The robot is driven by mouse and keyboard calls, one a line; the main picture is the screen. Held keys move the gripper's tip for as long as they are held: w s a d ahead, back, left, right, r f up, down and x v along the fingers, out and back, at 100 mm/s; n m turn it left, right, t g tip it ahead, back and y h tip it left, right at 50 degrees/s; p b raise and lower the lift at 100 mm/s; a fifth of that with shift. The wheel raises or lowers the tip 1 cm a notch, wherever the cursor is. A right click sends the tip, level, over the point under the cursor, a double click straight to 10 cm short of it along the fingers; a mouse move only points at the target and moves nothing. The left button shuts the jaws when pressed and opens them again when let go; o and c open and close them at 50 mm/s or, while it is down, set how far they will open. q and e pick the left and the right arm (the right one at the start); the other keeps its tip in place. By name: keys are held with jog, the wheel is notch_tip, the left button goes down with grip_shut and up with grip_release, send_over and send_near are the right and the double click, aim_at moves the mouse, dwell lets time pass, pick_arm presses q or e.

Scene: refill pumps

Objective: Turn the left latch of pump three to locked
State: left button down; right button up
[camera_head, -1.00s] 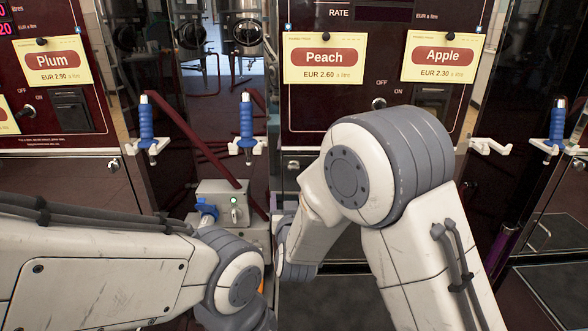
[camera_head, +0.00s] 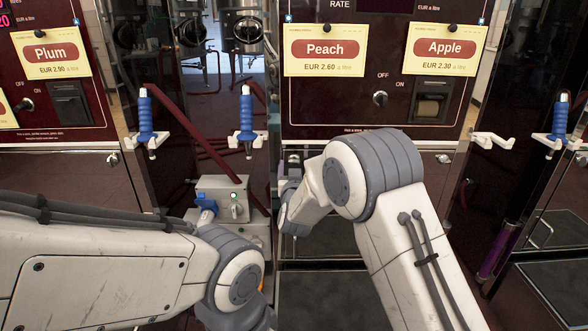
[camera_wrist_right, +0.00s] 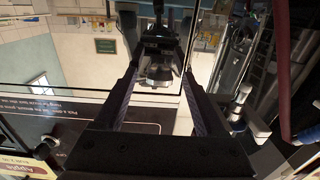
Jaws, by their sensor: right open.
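The dark red pump with the Peach and Apple cards (camera_head: 383,60) stands ahead; I see no pump number. A small silver latch (camera_head: 292,158) sits at the left below its panel, and another latch (camera_head: 443,158) at the right. Which way the left one is turned is too small to tell. My right gripper (camera_wrist_right: 160,78) is open in the wrist view, facing a glossy mirror-like door. A dark shape with a silvery part shows between its fingers; I cannot tell latch from reflection. In the head view my right arm hides most of this gripper. My left gripper is out of sight.
Blue-handled nozzles (camera_head: 246,118) hang left of the pump, and another (camera_head: 559,122) hangs at the right. A grey box with a blue valve (camera_head: 206,204) stands low beside the arms. The Plum pump (camera_head: 80,139) is at the left. White hooks (camera_head: 493,139) jut out at the right.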

grip_shut()
jog(key=n+p, duration=0.2)
jog(key=n, duration=0.1)
jog(key=n+p, duration=0.2)
jog(key=n, duration=0.1)
jog(key=n+p, duration=0.2)
jog(key=n, duration=0.1)
jog(key=shift+d+r+p, duration=0.1)
jog(key=shift+r+p, duration=0.15)
jog(key=shift+p, duration=0.15)
jog(key=n+p, duration=0.3)
jog(key=n, duration=0.2)
jog(key=shift+n+p, duration=0.95)
jog(key=shift+n, duration=1.15)
